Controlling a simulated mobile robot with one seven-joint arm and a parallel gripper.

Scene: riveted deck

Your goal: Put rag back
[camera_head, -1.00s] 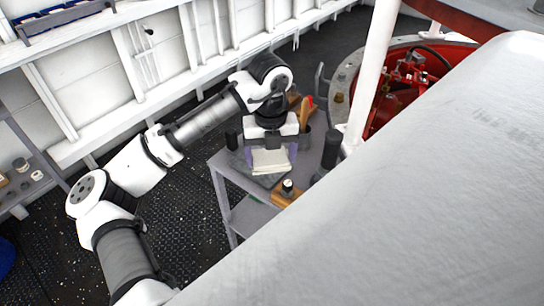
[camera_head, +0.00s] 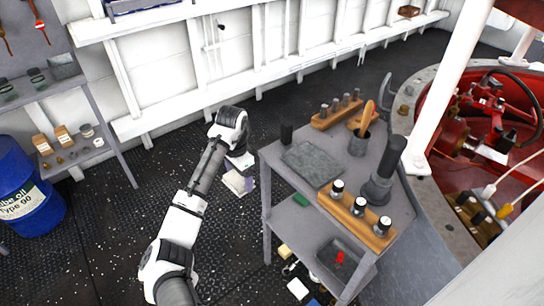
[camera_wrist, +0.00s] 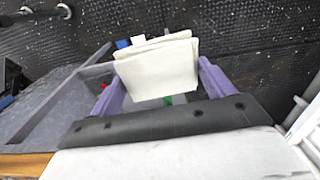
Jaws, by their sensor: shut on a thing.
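The rag (camera_wrist: 155,66) is a folded cream cloth. In the wrist view it is held between the two purple fingers of my gripper (camera_wrist: 160,82). In the head view my gripper (camera_head: 242,172) hangs beside the left edge of the grey cart (camera_head: 262,178), above the dark deck. The rag (camera_head: 236,184) shows there as a small pale patch under the wrist, partly hidden. A grey slab (camera_head: 313,163) lies bare on the cart's top.
A shelf rack (camera_head: 95,120) and a blue drum (camera_head: 25,190) stand left. Open deck lies between.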

